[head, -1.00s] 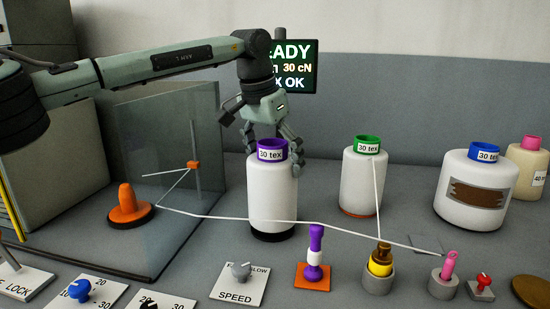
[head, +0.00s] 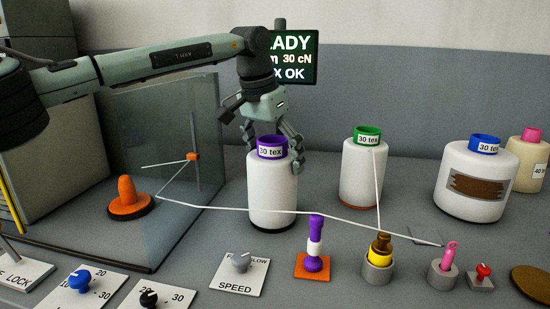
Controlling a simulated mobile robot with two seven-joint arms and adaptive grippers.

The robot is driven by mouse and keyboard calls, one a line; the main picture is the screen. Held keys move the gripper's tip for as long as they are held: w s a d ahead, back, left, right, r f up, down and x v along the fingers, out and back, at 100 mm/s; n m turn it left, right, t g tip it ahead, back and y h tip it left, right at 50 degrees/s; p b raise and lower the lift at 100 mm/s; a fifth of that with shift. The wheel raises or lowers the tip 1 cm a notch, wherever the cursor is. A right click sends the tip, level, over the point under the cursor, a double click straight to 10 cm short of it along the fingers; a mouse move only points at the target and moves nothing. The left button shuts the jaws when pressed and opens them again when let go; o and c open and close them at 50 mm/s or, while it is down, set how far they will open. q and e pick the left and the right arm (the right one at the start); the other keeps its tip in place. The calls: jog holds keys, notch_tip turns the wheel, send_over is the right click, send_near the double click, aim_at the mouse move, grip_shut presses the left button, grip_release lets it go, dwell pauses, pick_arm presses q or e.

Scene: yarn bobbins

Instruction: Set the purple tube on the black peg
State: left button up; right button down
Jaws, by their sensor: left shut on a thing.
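The purple tube (head: 267,141) is the purple-rimmed core of a white yarn bobbin (head: 272,190) labelled 30 tex, upright left of the middle in the head view. My left gripper (head: 274,150) comes down from above, with its fingers around the purple rim, shut on it. A black base (head: 272,227) shows as a thin rim under the bobbin; the peg itself is hidden inside. I cannot tell whether the bobbin fully rests on that base. My right gripper is not in view.
A green-topped bobbin (head: 363,175) and a blue-topped bobbin (head: 478,185) stand to the right. A glass panel (head: 170,180) and an orange peg (head: 128,192) are at the left. White yarn (head: 240,210) runs across in front of the bobbin. Knobs line the front.

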pick_arm(q)
jog(key=shift+f, duration=0.2)
jog(key=o, duration=1.6)
jog(key=v, duration=1.2)
